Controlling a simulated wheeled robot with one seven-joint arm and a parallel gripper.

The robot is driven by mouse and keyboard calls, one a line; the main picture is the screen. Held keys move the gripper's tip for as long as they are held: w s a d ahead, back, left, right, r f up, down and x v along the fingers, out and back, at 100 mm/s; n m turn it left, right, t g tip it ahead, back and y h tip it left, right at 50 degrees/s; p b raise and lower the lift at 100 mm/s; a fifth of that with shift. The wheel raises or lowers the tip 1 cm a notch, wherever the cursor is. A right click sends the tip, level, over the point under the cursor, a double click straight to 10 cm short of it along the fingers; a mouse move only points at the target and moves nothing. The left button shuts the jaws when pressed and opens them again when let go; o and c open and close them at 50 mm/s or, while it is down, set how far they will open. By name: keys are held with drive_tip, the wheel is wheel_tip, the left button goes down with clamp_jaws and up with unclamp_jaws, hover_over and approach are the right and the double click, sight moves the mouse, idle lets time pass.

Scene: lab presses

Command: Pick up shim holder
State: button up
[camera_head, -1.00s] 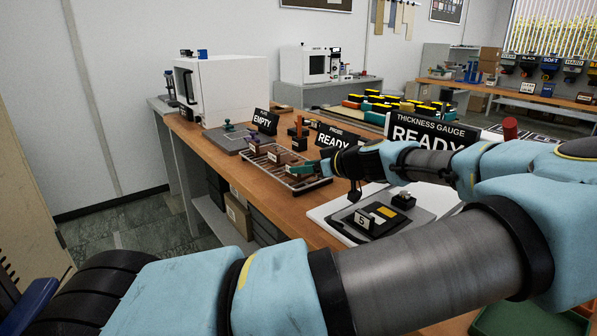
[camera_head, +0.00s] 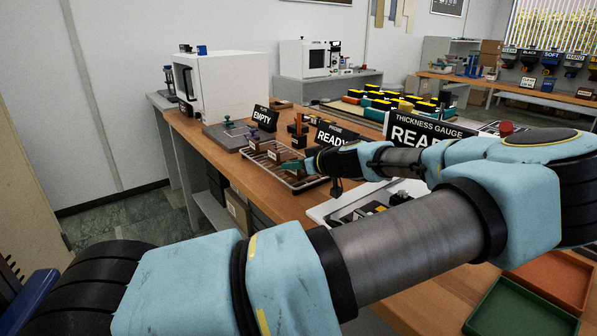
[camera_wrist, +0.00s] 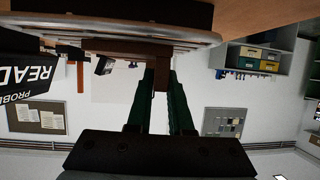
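A wire rack tray (camera_head: 312,183) on the wooden bench holds several brown blocks, one of them a brown holder (camera_head: 270,154). I cannot tell which is the shim holder. My gripper (camera_head: 290,166) has green fingers and is at the rack's right side, level with the blocks. In the wrist view, which is upside down, a brown block (camera_wrist: 120,48) on the rack lies just beyond the fingertips (camera_wrist: 162,75). The two fingers are apart, with a narrow brown part between their tips. I cannot see whether they touch it.
An EMPTY sign (camera_head: 263,118) and a READY sign (camera_head: 333,134) stand behind the rack. A white press (camera_head: 225,85) is at the far left. The thickness gauge sign (camera_head: 425,132) is to the right. Green (camera_head: 510,310) and orange (camera_head: 550,280) trays are at lower right.

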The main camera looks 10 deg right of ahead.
clamp_jaws()
